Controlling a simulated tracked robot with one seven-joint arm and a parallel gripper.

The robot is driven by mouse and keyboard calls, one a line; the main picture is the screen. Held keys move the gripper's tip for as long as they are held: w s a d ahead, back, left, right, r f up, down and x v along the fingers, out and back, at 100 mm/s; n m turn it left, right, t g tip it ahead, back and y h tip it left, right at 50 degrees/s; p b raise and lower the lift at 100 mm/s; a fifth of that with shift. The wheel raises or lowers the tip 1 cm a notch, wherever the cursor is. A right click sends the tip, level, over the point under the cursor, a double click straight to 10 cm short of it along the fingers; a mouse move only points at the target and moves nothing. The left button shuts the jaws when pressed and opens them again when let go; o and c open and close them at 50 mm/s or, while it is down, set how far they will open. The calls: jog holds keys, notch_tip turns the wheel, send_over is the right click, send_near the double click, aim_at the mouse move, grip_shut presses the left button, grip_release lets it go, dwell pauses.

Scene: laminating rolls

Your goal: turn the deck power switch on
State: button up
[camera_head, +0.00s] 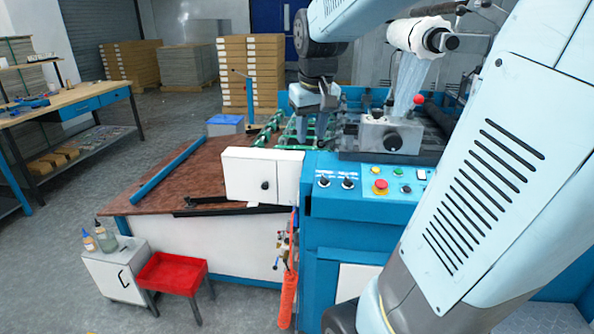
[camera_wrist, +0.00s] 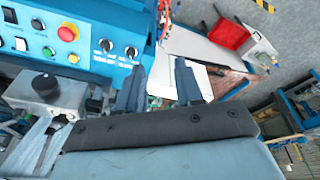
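My gripper (camera_head: 313,128) is above and behind the panel, apart from the switches. In the wrist view my gripper (camera_wrist: 159,84) has its two dark fingers spread with nothing between them.
A red mushroom button (camera_head: 380,186) on yellow and a green button (camera_head: 397,171) sit right of the switches. A metal unit with a red ball knob (camera_head: 418,99) stands behind the panel. A white box (camera_head: 252,174) stands left of it. Space above the panel front looks clear.

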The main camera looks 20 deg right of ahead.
aim_at(324, 176)
jog(key=w+d+f+g, duration=0.3)
jog(key=w+d+f, duration=0.4)
jog(key=w+d, duration=0.45)
jog(key=shift+m+h, duration=0.3)
jog(key=f, duration=0.9)
jog(key=w+f, duration=0.1)
jog(key=f, duration=0.3)
jog(key=shift+f, duration=0.2)
jog(key=shift+c, duration=0.4)
